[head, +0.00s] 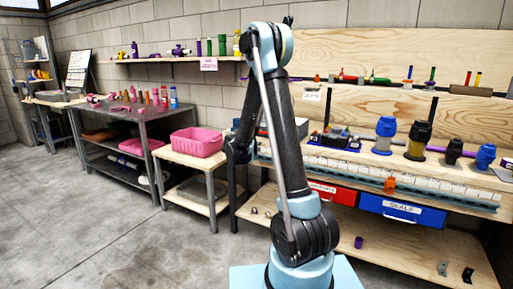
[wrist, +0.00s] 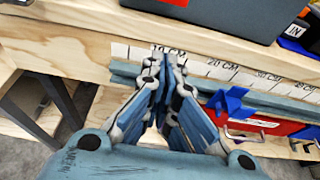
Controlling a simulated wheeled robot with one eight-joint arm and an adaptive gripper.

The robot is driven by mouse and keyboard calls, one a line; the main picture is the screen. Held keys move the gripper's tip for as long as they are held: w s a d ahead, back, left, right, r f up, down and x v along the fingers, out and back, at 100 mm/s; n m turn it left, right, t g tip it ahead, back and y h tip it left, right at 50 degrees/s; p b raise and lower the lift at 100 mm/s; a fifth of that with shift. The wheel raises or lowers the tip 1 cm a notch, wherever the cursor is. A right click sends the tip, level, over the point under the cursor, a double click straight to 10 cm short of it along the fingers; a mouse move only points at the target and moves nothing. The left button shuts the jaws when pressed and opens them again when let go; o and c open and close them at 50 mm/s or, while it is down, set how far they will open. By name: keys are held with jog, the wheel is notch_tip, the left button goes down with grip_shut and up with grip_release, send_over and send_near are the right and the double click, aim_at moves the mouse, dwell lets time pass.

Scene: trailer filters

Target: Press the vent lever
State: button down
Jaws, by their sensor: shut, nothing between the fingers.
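I cannot pick out a vent lever for certain in either view. My gripper (wrist: 160,58) is shut and empty in the wrist view, its fingertips in front of the bench's front edge, by the white scale strip (wrist: 225,70). A dark grey housing (wrist: 225,12) with a red label stands on the bench above and beyond the fingertips, apart from them. A blue clip-like piece (wrist: 228,100) sits on the front rail right of the fingers. In the head view my arm covers part of the bench, and my fingertips cannot be made out.
A red drawer (head: 331,191) and a blue drawer (head: 402,211) hang under the bench. A pink bin (head: 197,142) sits on a low table at left. The concrete floor (head: 110,235) at front left is clear.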

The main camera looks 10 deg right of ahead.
aim_at(266, 143)
jog(key=x, duration=0.7)
jog(key=shift+w+d+f, duration=0.15)
jog(key=shift+w+d, duration=0.05)
jog(key=shift+w, duration=0.1)
jog(key=shift+s+r, duration=0.1)
jog(key=shift+r, duration=0.8)
jog(key=shift+a+r, duration=0.1)
jog(key=shift+r, duration=1.05)
